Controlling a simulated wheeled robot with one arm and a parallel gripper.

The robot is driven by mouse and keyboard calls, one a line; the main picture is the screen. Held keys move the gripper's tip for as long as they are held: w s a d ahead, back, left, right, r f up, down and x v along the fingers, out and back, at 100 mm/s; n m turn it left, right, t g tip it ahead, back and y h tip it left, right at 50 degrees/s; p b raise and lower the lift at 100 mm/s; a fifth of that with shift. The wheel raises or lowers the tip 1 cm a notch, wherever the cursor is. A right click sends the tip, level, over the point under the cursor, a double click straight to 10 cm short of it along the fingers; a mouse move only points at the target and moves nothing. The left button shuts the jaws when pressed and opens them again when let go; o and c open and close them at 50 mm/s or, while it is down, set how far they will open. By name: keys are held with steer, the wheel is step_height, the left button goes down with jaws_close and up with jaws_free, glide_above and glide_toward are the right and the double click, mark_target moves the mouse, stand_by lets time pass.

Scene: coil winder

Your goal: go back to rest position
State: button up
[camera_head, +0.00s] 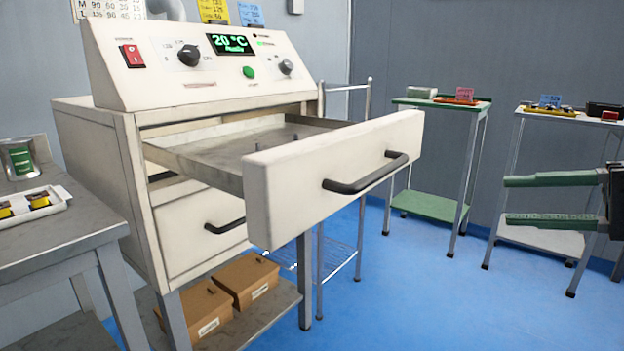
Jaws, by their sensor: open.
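My gripper (552,200) is at the right edge of the view, with two green fingers pointing left. The fingers are well apart and nothing is between them. It hangs in the air to the right of the open drawer (335,178) and touches nothing that I can see. The rest of my arm is outside the view.
The cream machine (200,65) has its upper drawer pulled far out; its display reads 20 °C. A lower drawer (205,225) is shut. Cardboard boxes (247,279) sit below. A grey table (60,240) stands left, a green trolley (432,205) behind. The blue floor (420,300) is clear.

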steer(key=s+a+f+n+g+h+p, duration=0.2)
steer(key=a+f+g, duration=0.1)
steer(key=a+f, duration=0.4)
steer(key=s+a+f+n+g+h+p, duration=0.1)
steer(key=a+f+n+g+h, duration=0.2)
steer(key=a+f, duration=0.5)
steer(key=s+d+f+n+g+h+p, duration=0.2)
steer(key=s+f+h, duration=0.5)
steer(key=s+f, duration=0.5)
steer(key=s+d+g+p, duration=0.1)
steer(key=s+g, duration=0.1)
steer(key=shift+s+f+g, duration=0.15)
steer(key=shift+f+g, duration=0.15)
steer(key=shift+f, duration=0.1)
steer(key=shift+a, duration=0.1)
